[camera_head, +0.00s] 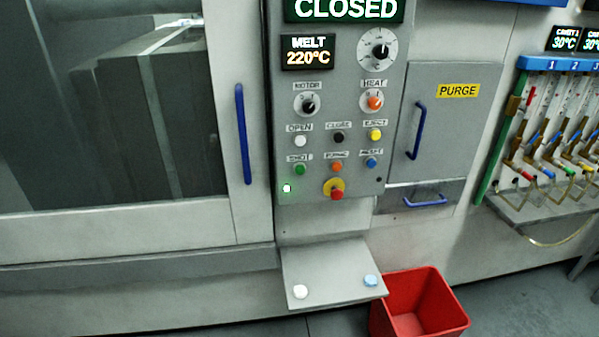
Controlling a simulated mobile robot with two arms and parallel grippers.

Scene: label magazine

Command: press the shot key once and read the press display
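The green shot key (300,169) sits at the lower left of the control panel (355,215), under its SHOT label. The press display (345,10) at the top of the panel reads CLOSED; its upper part is cut off by the picture edge. Below it the melt display (307,52) reads MELT 220°C. Neither of my grippers shows in the head view, and nothing touches the key.
Nearby are the white open key (300,141), orange purge key (337,167) and red emergency button (336,194). A small shelf (330,280) juts out below the panel. A red bin (420,305) stands on the floor beside it.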

